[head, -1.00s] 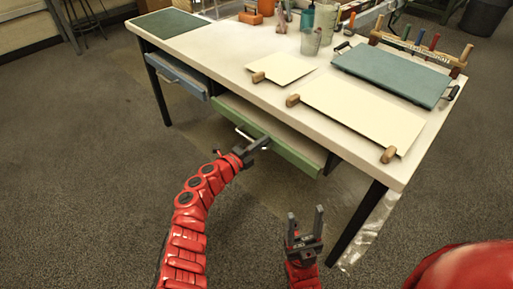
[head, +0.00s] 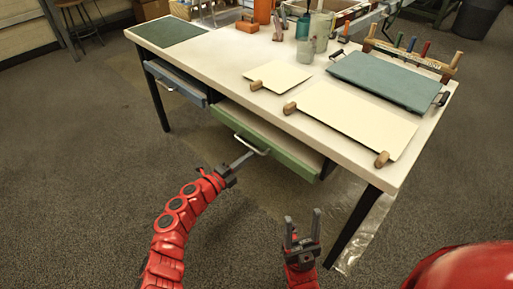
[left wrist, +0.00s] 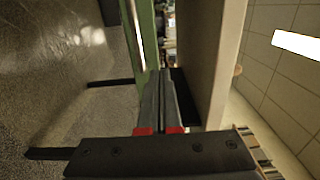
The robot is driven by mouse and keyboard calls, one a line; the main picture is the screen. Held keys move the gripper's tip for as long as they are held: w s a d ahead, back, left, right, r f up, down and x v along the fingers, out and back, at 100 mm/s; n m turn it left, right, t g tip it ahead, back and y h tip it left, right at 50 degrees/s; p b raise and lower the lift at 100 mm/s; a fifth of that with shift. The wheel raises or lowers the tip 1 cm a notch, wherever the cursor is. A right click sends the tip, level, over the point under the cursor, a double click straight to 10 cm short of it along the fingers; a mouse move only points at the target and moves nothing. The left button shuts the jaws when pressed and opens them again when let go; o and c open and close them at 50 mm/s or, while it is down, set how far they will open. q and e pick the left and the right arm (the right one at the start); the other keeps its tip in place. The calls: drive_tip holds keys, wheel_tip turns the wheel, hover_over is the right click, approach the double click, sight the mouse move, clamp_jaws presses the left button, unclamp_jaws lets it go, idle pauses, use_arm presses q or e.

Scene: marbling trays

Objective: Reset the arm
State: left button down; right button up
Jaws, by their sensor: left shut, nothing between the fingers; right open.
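My left gripper (head: 251,156) is shut and empty, with its fingers pointing at the handle (head: 252,146) of the green drawer (head: 280,141). Its tips are very close to the handle; I cannot tell whether they touch. In the left wrist view the closed fingers (left wrist: 161,75) point along the green drawer front (left wrist: 148,38), under the pale table edge. My right gripper (head: 302,226) is open and empty, pointing up in front of the table, away from any object.
The white table (head: 225,75) carries cream sheets (head: 350,116), a teal tray (head: 385,78), a comb rack (head: 408,56) and jars. The green drawer is pulled out, and the blue drawer (head: 176,82) is slightly out. Open floor (head: 80,180) lies left of my left arm.

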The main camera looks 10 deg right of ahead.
use_arm(q)
drive_tip(key=v, duration=0.7)
drive_tip(key=shift+p, duration=0.4)
